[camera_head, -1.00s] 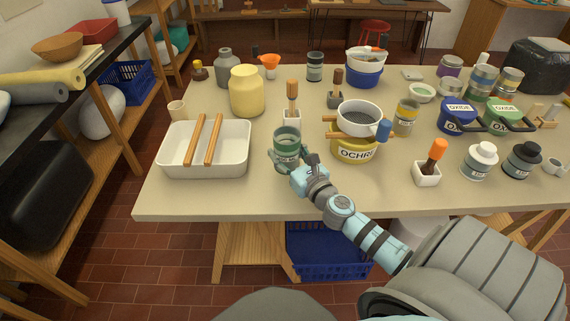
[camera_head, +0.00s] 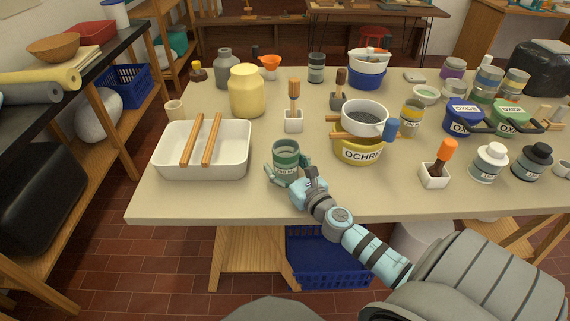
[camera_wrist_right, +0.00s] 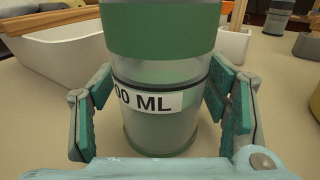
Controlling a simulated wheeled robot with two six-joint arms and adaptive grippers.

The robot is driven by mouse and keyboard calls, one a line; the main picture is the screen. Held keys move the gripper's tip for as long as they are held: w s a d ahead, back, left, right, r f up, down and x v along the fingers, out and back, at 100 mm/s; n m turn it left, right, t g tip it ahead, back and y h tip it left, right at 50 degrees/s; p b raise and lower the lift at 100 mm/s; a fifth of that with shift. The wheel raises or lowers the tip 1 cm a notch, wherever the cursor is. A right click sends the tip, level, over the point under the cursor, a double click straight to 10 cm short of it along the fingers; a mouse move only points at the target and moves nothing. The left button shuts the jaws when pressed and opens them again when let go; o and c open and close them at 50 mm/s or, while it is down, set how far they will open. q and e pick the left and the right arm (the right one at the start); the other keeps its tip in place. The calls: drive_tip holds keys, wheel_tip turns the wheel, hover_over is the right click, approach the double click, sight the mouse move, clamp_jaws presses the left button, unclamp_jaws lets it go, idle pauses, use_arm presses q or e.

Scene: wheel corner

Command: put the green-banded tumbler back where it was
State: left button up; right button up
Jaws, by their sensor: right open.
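The green-banded tumbler (camera_head: 286,158) is upright at the table's front, right of the white basin and in front of the white brush holder. It appears to stand on the tabletop. In the right wrist view the tumbler (camera_wrist_right: 160,100) fills the middle, with its green band above and a "00 ML" label below. My right gripper (camera_head: 286,172) is open around it, one finger on each side. In the wrist view its fingers (camera_wrist_right: 165,105) look slightly apart from the glass. My left gripper is not in view.
The white basin (camera_head: 170,165) with two wooden bars lies to the left. The brush holder (camera_head: 293,126) stands behind the tumbler.

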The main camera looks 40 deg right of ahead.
drive_tip(key=shift+r+p, duration=0.3)
drive_tip(key=s, duration=0.3)
drive_tip(key=s+a+b, duration=0.1)
drive_tip(key=s, duration=0.3)
drive_tip(key=s+b, duration=0.1)
drive_tip(key=s, duration=0.3)
drive_tip(key=shift+s+a+f, duration=0.1)
drive_tip(key=shift+s+a, duration=0.05)
drive_tip(key=shift+a, duration=0.05)
drive_tip(key=shift+s, duration=0.35)
